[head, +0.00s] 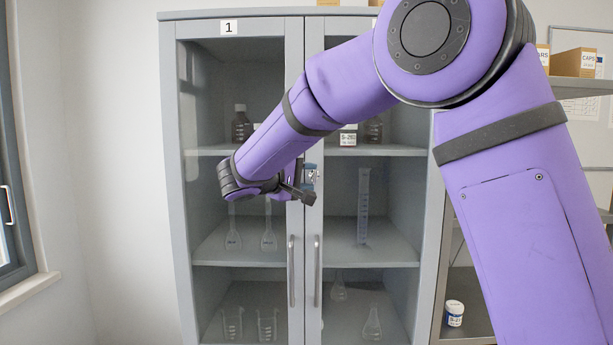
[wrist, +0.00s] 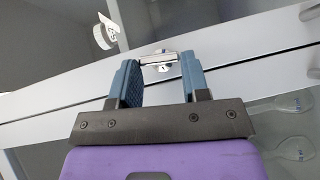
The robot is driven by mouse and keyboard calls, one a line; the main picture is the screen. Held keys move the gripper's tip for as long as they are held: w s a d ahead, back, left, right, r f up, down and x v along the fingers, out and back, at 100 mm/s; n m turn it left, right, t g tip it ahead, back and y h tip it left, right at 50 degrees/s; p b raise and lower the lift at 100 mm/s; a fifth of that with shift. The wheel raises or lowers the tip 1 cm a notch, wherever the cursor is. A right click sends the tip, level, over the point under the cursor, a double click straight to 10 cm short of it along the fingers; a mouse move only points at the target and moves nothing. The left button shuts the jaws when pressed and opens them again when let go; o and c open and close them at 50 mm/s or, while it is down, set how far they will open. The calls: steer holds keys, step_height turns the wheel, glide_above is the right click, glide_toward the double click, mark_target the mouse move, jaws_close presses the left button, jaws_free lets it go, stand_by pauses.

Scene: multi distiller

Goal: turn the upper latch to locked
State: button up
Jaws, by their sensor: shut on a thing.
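The upper latch (wrist: 160,58) is a small silver metal piece on the grey door frames, close to the seam between the cabinet's two doors. In the wrist view my gripper (wrist: 162,74) has its two blue-grey fingers on either side of the latch and is shut on it. In the head view my gripper (head: 303,190) is at the middle seam, a little below the upper shelf. My purple arm reaches to it from the right. The latch's exact turn angle is hard to tell, as the fingers partly cover it.
The grey glass-door cabinet (head: 174,200) is marked 1. Its left handle (head: 291,270) and right handle (head: 318,270) stand out below my gripper. Bottles and glassware stand on shelves behind the glass. A window (head: 12,215) is at far left; open shelving (head: 590,88) is at right.

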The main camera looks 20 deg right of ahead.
steer(key=shift+f+n+h, duration=0.15)
steer(key=shift+n+h, duration=0.15)
steer(key=shift+n, duration=0.1)
stand_by(0.4)
steer(key=o, duration=0.9)
steer(key=v, duration=1.1)
steer(key=shift+d+f, duration=0.1)
steer(key=shift+f, duration=0.2)
